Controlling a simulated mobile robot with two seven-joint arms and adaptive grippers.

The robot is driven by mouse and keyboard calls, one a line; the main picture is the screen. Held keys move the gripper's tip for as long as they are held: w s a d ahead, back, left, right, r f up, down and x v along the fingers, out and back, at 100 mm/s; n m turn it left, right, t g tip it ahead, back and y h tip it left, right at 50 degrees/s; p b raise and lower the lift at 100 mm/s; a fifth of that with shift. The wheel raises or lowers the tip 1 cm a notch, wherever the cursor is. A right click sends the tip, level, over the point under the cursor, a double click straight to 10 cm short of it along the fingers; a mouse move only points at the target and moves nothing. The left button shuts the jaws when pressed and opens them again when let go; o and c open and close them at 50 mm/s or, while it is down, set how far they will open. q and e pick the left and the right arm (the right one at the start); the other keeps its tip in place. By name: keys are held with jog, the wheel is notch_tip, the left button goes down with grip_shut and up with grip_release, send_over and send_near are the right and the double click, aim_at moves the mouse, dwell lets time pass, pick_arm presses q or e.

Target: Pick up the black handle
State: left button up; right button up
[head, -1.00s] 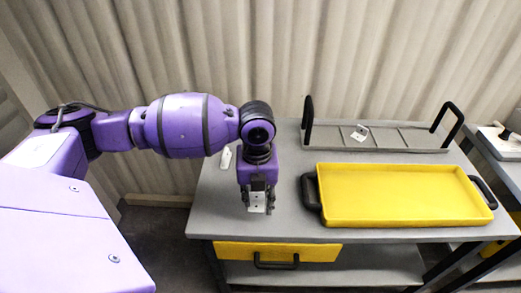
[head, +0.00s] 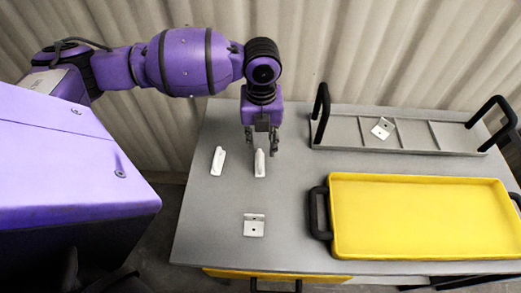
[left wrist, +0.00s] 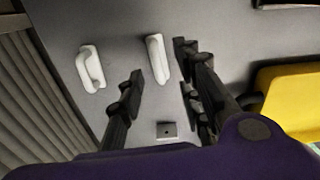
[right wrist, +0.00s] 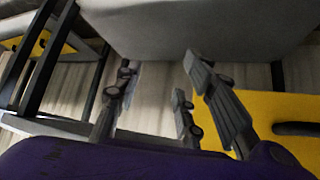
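No loose black handle shows; the black handles in view are fixed to other things. The yellow tray (head: 425,250) has a black handle (head: 318,213) on its left end. The grey rack (head: 400,148) has upright black handles at its left (head: 321,113) and right (head: 495,120) ends. The drawer also has a black handle (right wrist: 297,128). My left gripper (head: 262,145) is open and empty, over the table near a white handle (head: 260,163); its spread fingers also show in the left wrist view (left wrist: 158,68). My right gripper (right wrist: 155,68) is open and empty, low beside the table.
Another white handle (head: 217,160) lies left of the first. A white bracket (head: 254,225) lies near the table's (head: 190,235) front edge, and another bracket (head: 382,128) lies in the rack. The table's left front is mostly clear.

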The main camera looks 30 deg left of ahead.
aim_at(260, 156)
pick_arm(q)
jog(key=shift+s+d+f, duration=0.1)
jog(key=shift+s+f, duration=0.15)
jog(key=shift+f, duration=0.4)
jog(key=shift+s+d+f, duration=0.1)
jog(key=shift+s+f, duration=0.1)
jog(key=shift+f, duration=0.4)
notch_tip(260, 156, down, 5)
jog(key=shift+s+a+r, duration=0.1)
jog(key=shift+a+r, duration=0.05)
grip_shut()
